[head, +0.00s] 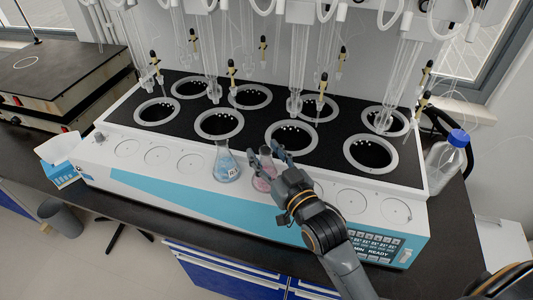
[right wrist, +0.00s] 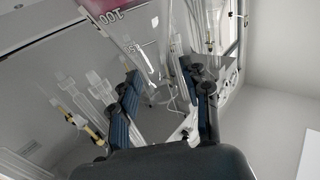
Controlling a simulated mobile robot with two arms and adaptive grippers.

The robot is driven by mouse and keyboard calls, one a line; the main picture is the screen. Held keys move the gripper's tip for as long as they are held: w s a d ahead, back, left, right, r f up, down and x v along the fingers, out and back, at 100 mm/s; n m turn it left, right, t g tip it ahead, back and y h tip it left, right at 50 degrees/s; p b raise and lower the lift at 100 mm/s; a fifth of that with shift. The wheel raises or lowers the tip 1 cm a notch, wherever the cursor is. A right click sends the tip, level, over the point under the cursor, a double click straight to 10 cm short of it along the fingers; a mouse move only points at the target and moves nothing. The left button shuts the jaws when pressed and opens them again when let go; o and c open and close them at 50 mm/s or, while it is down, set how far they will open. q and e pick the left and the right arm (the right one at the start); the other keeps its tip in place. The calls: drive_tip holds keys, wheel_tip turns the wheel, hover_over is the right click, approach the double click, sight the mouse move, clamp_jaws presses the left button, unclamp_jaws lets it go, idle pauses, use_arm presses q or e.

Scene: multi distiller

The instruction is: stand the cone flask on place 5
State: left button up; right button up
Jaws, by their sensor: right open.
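A conical flask with pink liquid (head: 264,183) stands upright on the white front ledge of the distiller (head: 215,196), near the middle. It also shows in the right wrist view (right wrist: 140,28), with pink liquid and a "100" mark. My right gripper (head: 264,157) is open at its upper part, with the fingers on either side of the neck; I cannot tell whether they touch it. A second conical flask with blue contents (head: 227,168) stands just left of it on the same ledge. The round place under the pink flask is mostly hidden. My left gripper is out of view.
Empty round places lie on the ledge to the left (head: 158,156) and right (head: 394,211). Glass tubes (head: 300,60) hang over the black top with its ringed openings. A blue-capped bottle (head: 446,158) stands at the right end, a blue-white box (head: 62,165) at the left.

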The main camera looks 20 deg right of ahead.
drive_tip(key=shift+r, duration=0.15)
drive_tip(key=s+d+b, duration=0.1)
drive_tip(key=s+d, duration=0.1)
drive_tip(key=s, duration=1)
drive_tip(key=shift+d, duration=0.15)
